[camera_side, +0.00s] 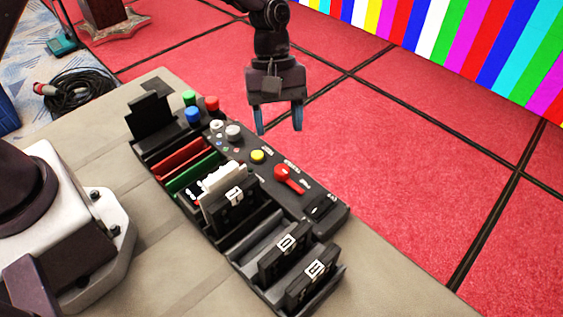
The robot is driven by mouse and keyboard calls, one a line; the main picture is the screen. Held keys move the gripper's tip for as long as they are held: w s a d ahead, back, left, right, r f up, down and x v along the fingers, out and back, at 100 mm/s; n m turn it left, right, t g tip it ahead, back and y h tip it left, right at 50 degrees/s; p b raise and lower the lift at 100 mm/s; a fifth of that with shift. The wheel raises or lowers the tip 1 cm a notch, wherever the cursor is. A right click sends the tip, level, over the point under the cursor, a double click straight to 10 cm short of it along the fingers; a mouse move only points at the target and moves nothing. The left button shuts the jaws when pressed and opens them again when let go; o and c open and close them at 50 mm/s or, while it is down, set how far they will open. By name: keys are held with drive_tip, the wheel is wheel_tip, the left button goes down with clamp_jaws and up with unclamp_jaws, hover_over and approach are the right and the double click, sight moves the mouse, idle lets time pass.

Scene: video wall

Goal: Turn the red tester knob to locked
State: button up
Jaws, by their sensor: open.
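The red tester knob (288,178) sits on top of the black control panel (325,198), toward its right end. Its red handle points down and to the right in the picture. Small labels are printed around it, too small to read. My gripper (279,126) hangs above and behind the panel, pointing down. Its two blue-tipped fingers are apart with nothing between them. The gripper is clear of the knob, which lies lower and slightly right in the picture.
A yellow button (257,156), a grey knob (233,132) and red, green and blue caps (193,115) share the panel area. A slotted black rack (246,243) with upright labelled modules (284,243) stands in front. A coiled cable (82,92) lies at upper left. The red floor behind is open.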

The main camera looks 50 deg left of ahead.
sight(282, 169)
drive_tip(key=x, duration=0.8)
drive_tip(key=shift+d+f, duration=0.1)
drive_tip(key=shift+f, duration=0.25)
drive_tip(key=c, duration=0.9)
